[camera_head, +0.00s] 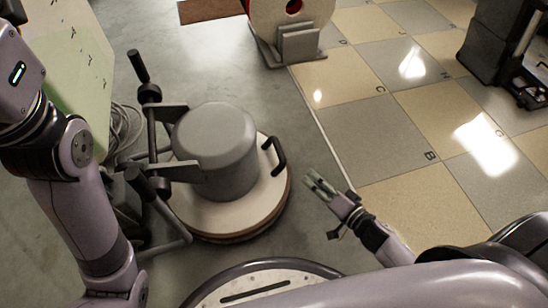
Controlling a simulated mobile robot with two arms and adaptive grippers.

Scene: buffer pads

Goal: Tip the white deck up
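The floor buffer stands left of centre, with a round white deck (262,196) lying flat near the floor. A grey motor housing (215,145) rises from the deck. A black loop handle (274,155) is fixed at the deck's right edge. My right gripper (309,178) is to the right of the deck, apart from it and from the loop handle, pointing up and left. Its fingers look close together with nothing held, but the gap is unclear. My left arm comes in at the left; its gripper is not in view.
Black handle bars (140,68) stand at the buffer's left side. A cable (124,125) lies beside a pale green panel (75,75). Another round machine (264,28) is at the top, dark equipment (497,45) at top right. Bare and tiled floor (378,140) on the right is clear.

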